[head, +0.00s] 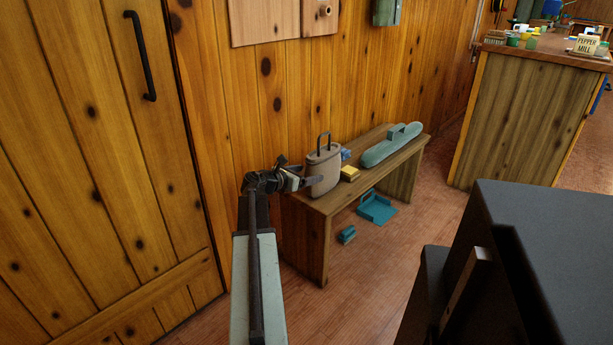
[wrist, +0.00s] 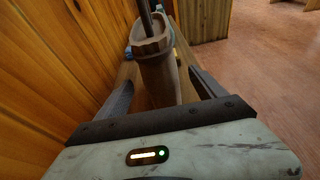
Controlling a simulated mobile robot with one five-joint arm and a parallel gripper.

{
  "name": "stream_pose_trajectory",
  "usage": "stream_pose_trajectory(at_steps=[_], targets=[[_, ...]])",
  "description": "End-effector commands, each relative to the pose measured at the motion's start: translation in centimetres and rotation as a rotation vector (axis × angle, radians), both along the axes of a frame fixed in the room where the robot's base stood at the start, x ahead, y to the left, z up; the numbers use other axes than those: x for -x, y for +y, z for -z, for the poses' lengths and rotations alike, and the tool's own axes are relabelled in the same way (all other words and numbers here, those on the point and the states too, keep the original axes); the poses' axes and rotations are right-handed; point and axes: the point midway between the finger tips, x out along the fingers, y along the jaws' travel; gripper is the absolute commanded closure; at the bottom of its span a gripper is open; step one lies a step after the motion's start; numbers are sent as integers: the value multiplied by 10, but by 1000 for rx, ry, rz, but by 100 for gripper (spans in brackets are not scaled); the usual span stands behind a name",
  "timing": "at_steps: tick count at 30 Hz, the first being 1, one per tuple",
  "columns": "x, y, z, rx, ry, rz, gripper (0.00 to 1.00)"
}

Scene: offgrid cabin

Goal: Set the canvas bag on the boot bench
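The canvas bag (head: 323,172) is taupe with a dark upright handle. It stands upright on the near left end of the wooden boot bench (head: 386,167). My gripper (head: 307,179) is at the bag's left side, with one finger reaching across its front. In the wrist view the bag (wrist: 158,75) stands between the two spread fingers, with a gap visible on each side. My gripper is open around the bag. The bag's underside and far side are hidden.
A yellow block (head: 349,174), a small blue item (head: 346,154) and a long teal case (head: 392,147) share the bench top. A teal dustpan (head: 376,208) and brush (head: 347,235) lie on the floor beneath. The plank wall is close behind. Floor is clear toward the counter (head: 513,117).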

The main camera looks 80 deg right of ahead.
Motion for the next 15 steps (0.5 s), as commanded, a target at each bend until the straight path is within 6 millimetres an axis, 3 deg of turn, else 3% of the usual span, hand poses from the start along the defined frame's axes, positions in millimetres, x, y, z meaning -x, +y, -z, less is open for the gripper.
stream_pose_trajectory(at_steps=[8,15], targets=[[-1,2,-5,0,0,0,20],[-24,49,-21,0,-1,-3,20]])
